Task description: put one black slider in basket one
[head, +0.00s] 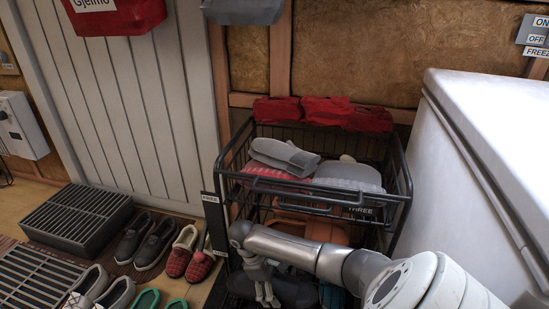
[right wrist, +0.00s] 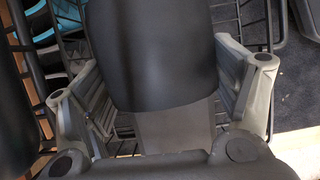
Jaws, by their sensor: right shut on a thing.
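My right arm reaches in from the lower right in the head view, in front of the wire basket rack. My right gripper (head: 265,292) points down low at the front of the rack. In the right wrist view the gripper (right wrist: 165,75) is shut on a smooth black thing, which looks like the black slider (right wrist: 155,45). Its far end is cut off by the picture edge. The top wire basket (head: 400,190) carries a label reading THREE. Basket one cannot be made out; the lower part of the rack is mostly hidden by my arm. My left gripper is not in view.
Grey and red items lie in the top basket. Orange items (head: 322,230) show below it. Several pairs of shoes (head: 148,240) stand on the floor at left, near a dark slatted crate (head: 78,215). A white freezer (head: 490,130) closes off the right side.

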